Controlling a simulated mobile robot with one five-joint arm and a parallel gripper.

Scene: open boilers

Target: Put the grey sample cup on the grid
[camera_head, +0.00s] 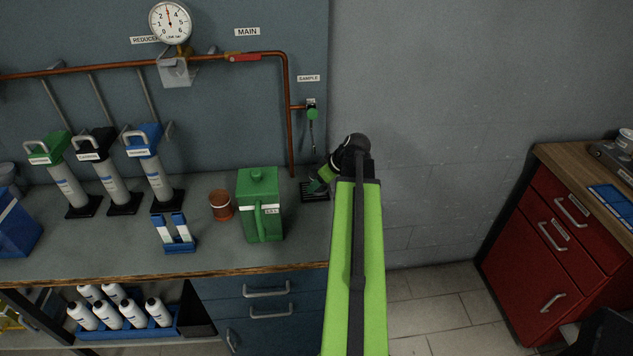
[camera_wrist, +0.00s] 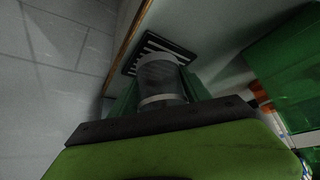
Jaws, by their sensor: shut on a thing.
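The grey sample cup (camera_wrist: 160,78) is between the green fingers of my gripper (camera_wrist: 158,92) in the wrist view, and the gripper is shut on it. The black slotted grid (camera_wrist: 150,45) shows just beyond the cup. In the head view the grid (camera_head: 314,197) lies on the bench below the sample tap (camera_head: 312,114). My gripper (camera_head: 318,184) is at the grid there, and my arm and fingers hide most of the cup. I cannot tell whether the cup's base touches the grid.
A green lidded jug (camera_head: 258,207) stands close left of the grid, with a brown cup (camera_head: 221,204) beyond it. A copper pipe (camera_head: 289,130) runs down behind the grid. The bench (camera_head: 110,251) ends just right of the grid. A red cabinet (camera_head: 545,245) stands at right.

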